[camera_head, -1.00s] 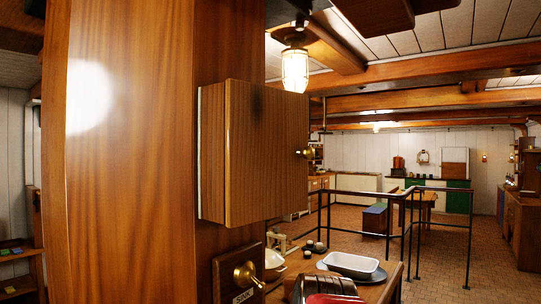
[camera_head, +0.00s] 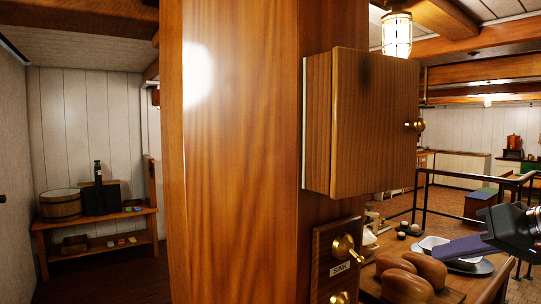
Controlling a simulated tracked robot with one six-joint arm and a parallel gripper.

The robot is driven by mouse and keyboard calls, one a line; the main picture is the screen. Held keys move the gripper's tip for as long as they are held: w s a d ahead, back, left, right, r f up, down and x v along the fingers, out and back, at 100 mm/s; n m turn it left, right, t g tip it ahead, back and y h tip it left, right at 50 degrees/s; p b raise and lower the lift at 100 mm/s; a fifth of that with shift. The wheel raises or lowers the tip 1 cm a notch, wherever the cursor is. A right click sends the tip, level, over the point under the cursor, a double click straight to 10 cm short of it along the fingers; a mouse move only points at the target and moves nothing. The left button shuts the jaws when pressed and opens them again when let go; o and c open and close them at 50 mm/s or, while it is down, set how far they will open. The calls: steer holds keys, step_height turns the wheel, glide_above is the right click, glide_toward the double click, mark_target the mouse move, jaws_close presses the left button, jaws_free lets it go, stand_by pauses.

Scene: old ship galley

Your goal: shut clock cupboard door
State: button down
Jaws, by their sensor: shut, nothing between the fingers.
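The wooden cupboard (camera_head: 375,125) is a box fixed to the right side of a broad wooden post. Its striped front face and narrower left side show, with a round brass knob (camera_head: 415,125) near the front's right edge. No clock is in view, and I cannot tell whether the door is fully shut. My gripper (camera_head: 440,252) enters from the right edge, below and right of the cupboard, apart from it. Its slim bluish fingers are together, pointing left, and hold nothing.
The post (camera_head: 240,150) fills the middle. Below the cupboard are a brass-knobbed SINK panel (camera_head: 343,255), brown loaves (camera_head: 408,280) and a white dish (camera_head: 437,243) on a worktop. A dark railing (camera_head: 470,180) stands behind. A bench (camera_head: 95,215) is at left.

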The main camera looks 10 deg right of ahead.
mark_target(423, 126)
steer(key=s+d+r+n+t, duration=0.1)
steer(key=s+r+n+t, duration=0.1)
steer(key=r, duration=0.9)
steer(key=s+d+r+n+t, duration=0.1)
steer(key=s+r+n+t, duration=0.2)
steer(key=s+r, duration=0.4)
step_height(423, 126, up, 4)
steer(key=shift+s+f+n+t+y, duration=0.1)
steer(key=shift+s+n+t+y, duration=0.15)
steer(key=shift+t, duration=0.55)
steer(key=shift+w, duration=0.15)
steer(key=shift+w+a, duration=0.35)
steer(key=shift+w, duration=1.95)
steer(key=shift+w+a, duration=0.35)
steer(key=shift+w, duration=1.9)
steer(key=shift+w+a, duration=0.35)
steer(key=shift+w, duration=1.95)
steer(key=shift+w, duration=0.1)
